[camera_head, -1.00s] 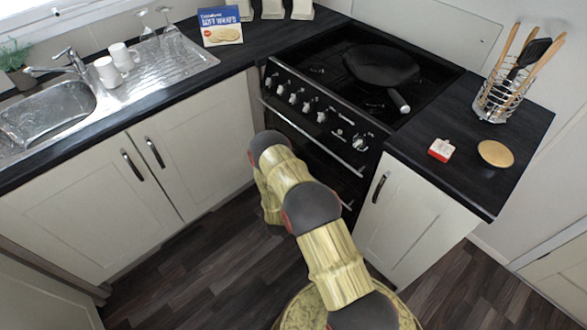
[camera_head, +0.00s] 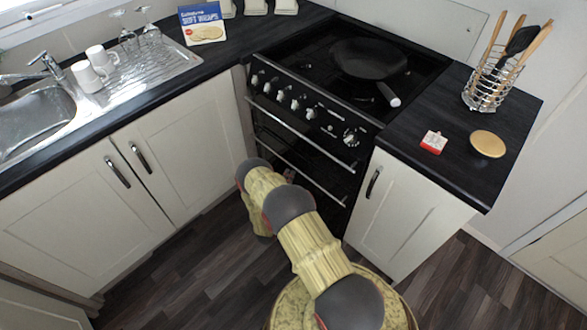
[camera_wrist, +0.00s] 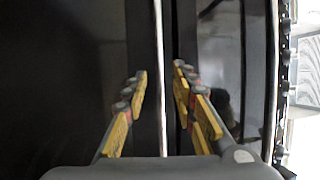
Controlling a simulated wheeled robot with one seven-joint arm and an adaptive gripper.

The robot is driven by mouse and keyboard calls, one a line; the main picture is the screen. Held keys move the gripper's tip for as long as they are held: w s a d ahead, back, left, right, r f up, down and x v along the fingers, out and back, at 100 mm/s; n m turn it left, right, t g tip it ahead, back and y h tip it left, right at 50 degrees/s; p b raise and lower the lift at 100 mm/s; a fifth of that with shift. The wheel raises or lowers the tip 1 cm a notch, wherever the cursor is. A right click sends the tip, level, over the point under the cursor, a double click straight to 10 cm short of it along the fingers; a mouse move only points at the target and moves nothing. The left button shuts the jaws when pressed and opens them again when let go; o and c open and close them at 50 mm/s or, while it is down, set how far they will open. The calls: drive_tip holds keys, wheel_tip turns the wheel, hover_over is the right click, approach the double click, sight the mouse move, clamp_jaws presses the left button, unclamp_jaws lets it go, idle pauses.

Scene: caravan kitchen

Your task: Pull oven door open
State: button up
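The black oven (camera_head: 272,147) stands under the hob, between pale cupboards. Two silver bar handles cross its front. The upper handle (camera_head: 300,133) is just below the knobs, and the lower handle (camera_head: 318,185) is further down. The doors look shut. In the wrist view, my gripper (camera_wrist: 160,72) is open, with yellow-padded fingers on either side of a silver bar (camera_wrist: 159,40), apparently the lower handle. I cannot tell whether the fingers touch it. The upper bar (camera_wrist: 274,70) shows to the right. In the head view, my arm mostly hides the gripper.
A frying pan (camera_head: 368,60) sits on the hob. A utensil rack (camera_head: 490,88), a red and white box (camera_head: 433,142) and a round tan item (camera_head: 487,144) stand on the right counter. Cupboards flank the oven. The dark floor (camera_head: 200,255) in front is clear.

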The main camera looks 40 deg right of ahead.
sight(294, 167)
drive_tip(key=b+x, duration=0.1)
drive_tip(key=x, duration=0.5)
drive_tip(key=shift+a+b, duration=0.1)
drive_tip(key=shift+b, duration=0.2)
drive_tip(key=shift+c, duration=1.2)
drive_tip(key=c, duration=0.4)
clamp_jaws()
